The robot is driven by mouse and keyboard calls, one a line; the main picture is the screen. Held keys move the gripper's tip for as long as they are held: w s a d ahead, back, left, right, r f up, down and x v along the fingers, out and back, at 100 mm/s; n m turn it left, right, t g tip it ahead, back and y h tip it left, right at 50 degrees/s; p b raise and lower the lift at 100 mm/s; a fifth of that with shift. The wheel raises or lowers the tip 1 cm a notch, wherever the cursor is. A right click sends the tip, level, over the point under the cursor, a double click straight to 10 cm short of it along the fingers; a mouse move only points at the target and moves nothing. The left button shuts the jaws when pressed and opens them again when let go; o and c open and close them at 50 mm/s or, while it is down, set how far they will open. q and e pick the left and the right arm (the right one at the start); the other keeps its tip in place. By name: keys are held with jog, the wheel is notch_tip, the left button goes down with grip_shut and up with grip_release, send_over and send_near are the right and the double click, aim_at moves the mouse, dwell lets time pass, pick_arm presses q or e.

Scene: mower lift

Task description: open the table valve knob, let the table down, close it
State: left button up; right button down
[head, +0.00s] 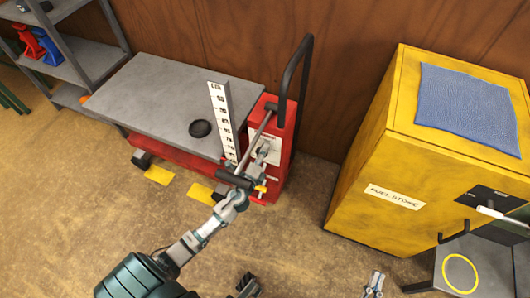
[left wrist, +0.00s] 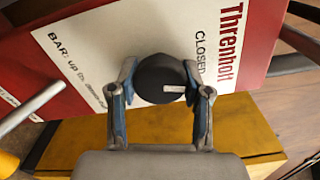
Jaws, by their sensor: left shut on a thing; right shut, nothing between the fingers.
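The lift table (head: 160,88) has a flat grey top over a red base, with a red column (head: 287,165) at its right end. My left gripper (head: 263,152) is at the column's front face. In the left wrist view, the black round valve knob (left wrist: 158,72) sits between the blue-lined fingers of my left gripper (left wrist: 165,92), which are shut on it. The knob's white pointer mark points right in that view; the word CLOSED is printed to the knob's upper right. In the head view my gripper hides the knob. My right gripper (head: 374,284) is shut and empty at the bottom edge.
A white height scale (head: 221,120) stands beside the table, and a black disc (head: 201,128) lies on its top. A grey bar (head: 257,132) slants past the column. A yellow fuel cabinet (head: 365,190) stands right, shelving (head: 75,60) left. The floor between column and cabinet is clear.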

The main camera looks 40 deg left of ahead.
pick_arm(q)
jog(key=shift+a+f+n, duration=0.1)
jog(key=shift+a+n, duration=0.1)
jog(key=shift+n, duration=1.3)
pick_arm(e)
jog(key=shift+s+r+t, duration=0.2)
jog(key=shift+r+t, duration=0.25)
jog(key=shift+t, duration=0.05)
jog(key=shift+d, duration=0.1)
pick_arm(q)
jog(key=o, duration=1.1)
jog(key=shift+o, duration=0.3)
pick_arm(e)
jog(key=shift+a+r, duration=0.1)
jog(key=shift+a, duration=0.1)
pick_arm(q)
jog(key=shift+s, duration=0.1)
pick_arm(e)
jog(key=shift+s, duration=0.1)
pick_arm(q)
jog(key=v, duration=1.1)
jog(key=shift+s, duration=0.4)
